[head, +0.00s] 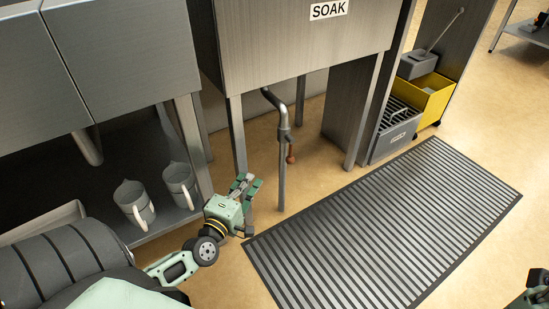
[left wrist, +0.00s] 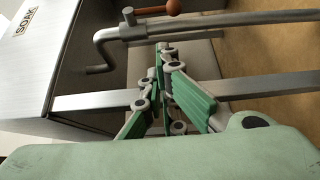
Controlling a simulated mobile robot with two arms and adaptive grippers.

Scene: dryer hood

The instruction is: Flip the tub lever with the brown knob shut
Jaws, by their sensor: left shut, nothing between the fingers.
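The tub (head: 300,55) with the SOAK label has a grey drain pipe (head: 281,175) running down below it. Its lever hangs down close beside the pipe and ends in a brown knob (head: 290,159). In the left wrist view the lever and brown knob (left wrist: 174,7) show at the top edge, alongside the pipe (left wrist: 210,28). My left gripper (head: 248,184) is shut and empty, left of the pipe and apart from the knob. Its green fingers (left wrist: 165,95) point toward the pipe. A green and black part of my right arm or gripper (head: 537,285) shows at the lower right edge.
Metal tub legs (head: 237,135) stand near my left gripper. Two grey jugs (head: 135,203) stand on a low shelf at left. A striped mat (head: 385,225) lies on the floor at right. A yellow mop bucket (head: 432,98) stands behind it. The floor around the pipe is clear.

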